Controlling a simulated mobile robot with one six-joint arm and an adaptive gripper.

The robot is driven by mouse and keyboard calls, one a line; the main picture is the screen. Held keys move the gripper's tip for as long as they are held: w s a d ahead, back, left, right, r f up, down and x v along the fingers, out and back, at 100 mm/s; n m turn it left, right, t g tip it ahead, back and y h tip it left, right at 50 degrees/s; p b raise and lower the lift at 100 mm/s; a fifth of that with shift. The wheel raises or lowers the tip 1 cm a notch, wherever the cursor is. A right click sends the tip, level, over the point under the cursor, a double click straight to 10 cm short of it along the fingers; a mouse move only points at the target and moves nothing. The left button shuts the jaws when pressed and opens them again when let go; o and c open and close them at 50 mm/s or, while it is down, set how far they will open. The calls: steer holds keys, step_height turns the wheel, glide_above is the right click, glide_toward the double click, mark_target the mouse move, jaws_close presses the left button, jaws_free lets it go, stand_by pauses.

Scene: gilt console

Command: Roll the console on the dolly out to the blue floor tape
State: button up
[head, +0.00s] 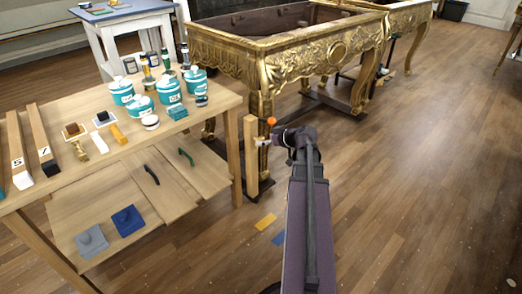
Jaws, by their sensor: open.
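The gilt console (262,64) with carved sides and an open, dark-lined top stands at the upper middle. Its near leg (264,108) comes down beside an upright wooden post (250,152). The dolly (234,183) shows as dark boards low around the console's legs; its wheels are not clear. The blue floor tape (280,238) is a short strip on the floor in front, close to a yellow strip (265,221). My gripper (265,143) is open at the post and near leg, below a small orange knob (271,121). Whether it touches them is unclear.
A wooden workbench (215,103) with teal tubs, brushes and blocks stands close on the left, its lower shelf (90,205) holding boards and cloths. A white table (110,30) stands behind. Another gilt piece (408,18) is at the back right. The wooden floor (430,170) at right is clear.

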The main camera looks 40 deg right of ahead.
steer(key=t+h+b, duration=0.1)
steer(key=b, duration=0.3)
glide_toward(260, 139)
steer(key=s, duration=0.2)
steer(key=shift+s+d+r+t+h, duration=0.1)
steer(key=shift+s+d+t+h, duration=0.2)
steer(key=shift+s+d, duration=0.1)
steer(key=shift+a, duration=0.1)
steer(key=b+x, duration=0.5)
steer(key=x, duration=0.9)
steer(key=shift+s, duration=0.1)
